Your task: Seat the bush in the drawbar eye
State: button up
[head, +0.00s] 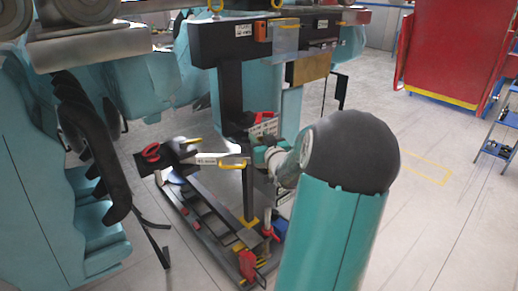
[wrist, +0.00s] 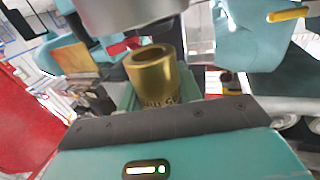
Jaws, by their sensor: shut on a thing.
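A brass-coloured bush (wrist: 155,75), a short hollow cylinder with lettering on its side, stands in the middle of the wrist view with its open end facing up. My gripper (wrist: 150,95) is shut on it; the finger contact is mostly hidden. In the head view my gripper (head: 262,153) is small and partly behind my arm, by the black post and white labels, and the bush cannot be made out there. I cannot pick out the drawbar eye with certainty in either view.
A black stand (head: 232,90) with a crossbar and labelled parts rises behind my gripper. A low dark rack (head: 205,215) with red and yellow parts lies on the floor.

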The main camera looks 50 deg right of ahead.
jog(key=shift+w+d+f, duration=0.2)
jog(key=shift+w+f, duration=0.05)
jog(key=shift+f, duration=0.2)
jog(key=shift+w+f, duration=0.15)
jog(key=shift+f, duration=1.8)
grip_shut()
jog(key=o, duration=1)
grip_release()
jog(key=shift+f, duration=0.1)
jog(key=shift+c, duration=0.2)
jog(key=shift+o, duration=0.4)
jog(key=shift+r, duration=0.2)
